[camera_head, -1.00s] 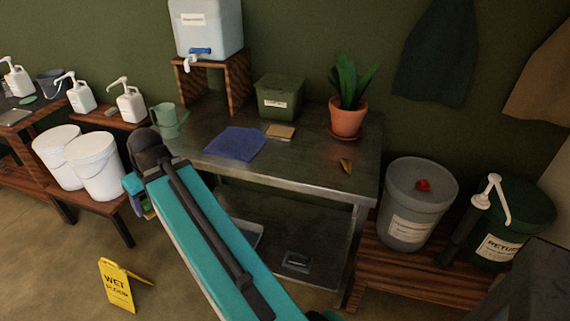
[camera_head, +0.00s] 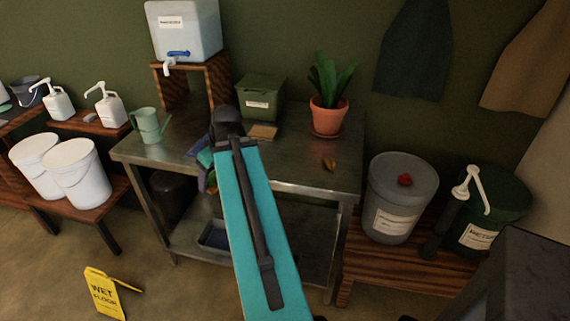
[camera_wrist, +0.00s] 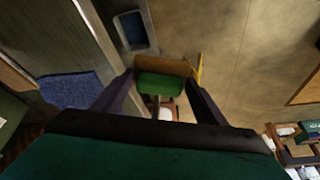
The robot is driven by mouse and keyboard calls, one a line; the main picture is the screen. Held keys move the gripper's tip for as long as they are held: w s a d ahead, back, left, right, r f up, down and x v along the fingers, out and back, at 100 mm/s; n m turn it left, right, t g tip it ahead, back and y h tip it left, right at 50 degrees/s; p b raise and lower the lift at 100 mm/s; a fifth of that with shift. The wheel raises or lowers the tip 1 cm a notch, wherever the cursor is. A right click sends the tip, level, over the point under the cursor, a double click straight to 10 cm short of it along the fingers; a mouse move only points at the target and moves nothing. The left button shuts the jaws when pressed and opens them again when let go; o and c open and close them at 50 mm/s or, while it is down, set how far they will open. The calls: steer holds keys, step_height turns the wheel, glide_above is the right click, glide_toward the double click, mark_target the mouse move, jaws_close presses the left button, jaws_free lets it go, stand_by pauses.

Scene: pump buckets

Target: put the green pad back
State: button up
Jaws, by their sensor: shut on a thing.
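The green pad (camera_wrist: 165,86) shows in the wrist view between the fingertips of my gripper (camera_wrist: 160,78), with a tan-brown layer along its far side. My gripper is shut on it and holds it in the air, with the floor visible beyond. In the head view my gripper (camera_head: 208,162) is at the front left of the metal table (camera_head: 290,170), partly hidden behind my arm.
A blue cloth (camera_wrist: 72,92) lies on the table. A tan block (camera_head: 263,131), a green box (camera_head: 259,98), a potted plant (camera_head: 328,115) and a green jug (camera_head: 149,126) also stand there. A grey bucket (camera_head: 398,205) is right; a yellow sign (camera_head: 103,293) stands on the floor.

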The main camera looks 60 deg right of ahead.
steer(key=s+d, duration=0.8)
steer(key=s, duration=0.4)
steer(key=s+d+r+p, duration=0.1)
steer(key=s+d, duration=0.8)
steer(key=s, duration=0.4)
steer(key=shift+s+d+r, duration=0.2)
steer(key=shift+d+r, duration=0.05)
steer(key=shift+w, duration=0.1)
steer(key=w+d+p, duration=0.1)
steer(key=w+d, duration=0.1)
steer(key=w, duration=0.2)
steer(key=w+d+f+p, duration=0.1)
steer(key=w+d+p, duration=0.1)
steer(key=w, duration=0.3)
steer(key=w+d+p, duration=0.2)
steer(key=w+d, duration=0.1)
steer(key=w, duration=0.2)
steer(key=shift+f, duration=0.2)
steer(key=shift+w, duration=0.15)
steer(key=shift+f, duration=0.1)
steer(key=shift+f+p, duration=1)
steer(key=shift+f, duration=0.7)
